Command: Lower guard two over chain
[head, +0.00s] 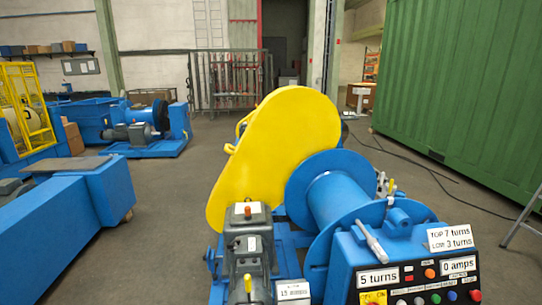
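A large yellow teardrop-shaped guard (275,135) stands on the blue winch frame (285,258), just left of the blue drum (337,197). Its broad rounded end is up and to the right, and its narrow end is down at the left. A small yellow handle (236,135) sits on its left edge. The lower part is hidden behind the grey motor and gearbox (248,238) and the drum. No chain shows, and I cannot tell how the guard sits over it. No number marks the guard. Neither of my grippers is in view.
A control panel (420,283) with buttons and signs, including "5 turns" and "0 amps", is at the lower right. Another blue machine (150,125) and a yellow cage (27,105) stand at the left. A green container (470,90) is at the right. Cables (425,175) cross the open floor.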

